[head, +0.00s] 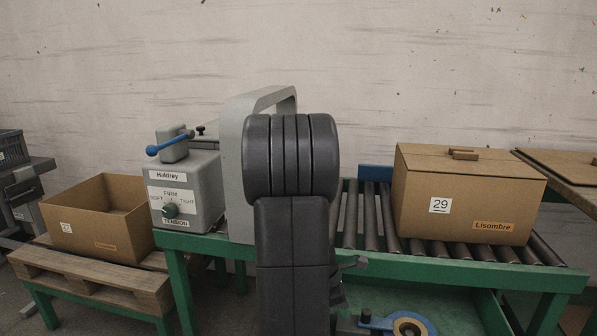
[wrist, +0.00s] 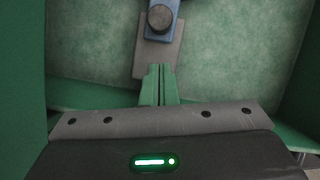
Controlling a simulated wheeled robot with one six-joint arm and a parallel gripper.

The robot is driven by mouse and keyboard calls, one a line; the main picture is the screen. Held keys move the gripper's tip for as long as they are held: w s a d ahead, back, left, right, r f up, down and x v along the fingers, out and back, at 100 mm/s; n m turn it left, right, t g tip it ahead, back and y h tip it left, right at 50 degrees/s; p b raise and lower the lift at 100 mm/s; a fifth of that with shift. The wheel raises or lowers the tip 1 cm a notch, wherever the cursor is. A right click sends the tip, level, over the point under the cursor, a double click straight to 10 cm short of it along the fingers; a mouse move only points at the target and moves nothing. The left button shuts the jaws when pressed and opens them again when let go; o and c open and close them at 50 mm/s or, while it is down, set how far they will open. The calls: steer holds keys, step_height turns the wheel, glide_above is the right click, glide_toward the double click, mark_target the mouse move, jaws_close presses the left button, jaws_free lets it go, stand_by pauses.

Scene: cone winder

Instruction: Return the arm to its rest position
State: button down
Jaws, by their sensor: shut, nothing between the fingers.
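My gripper shows in the wrist view (wrist: 161,72), with its two green fingers closed together and nothing between them. It points at a green surface (wrist: 235,60), where a blue part with a dark round knob (wrist: 160,18) lies just beyond the fingertips. In the head view my dark arm rises in the centre and hides part of the grey arch (head: 240,120) and the roller bench behind it.
A lidded carton 29 (head: 450,195) stands on the rollers (head: 372,215) at right. A grey tension box (head: 185,190) with a blue lever is left of my arm. An open carton (head: 105,220) sits on a pallet (head: 90,275) at left. A blue-handled part (head: 385,322) lies low under the bench.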

steer(key=shift+w+a, duration=0.1)
steer(key=shift+a, duration=0.7)
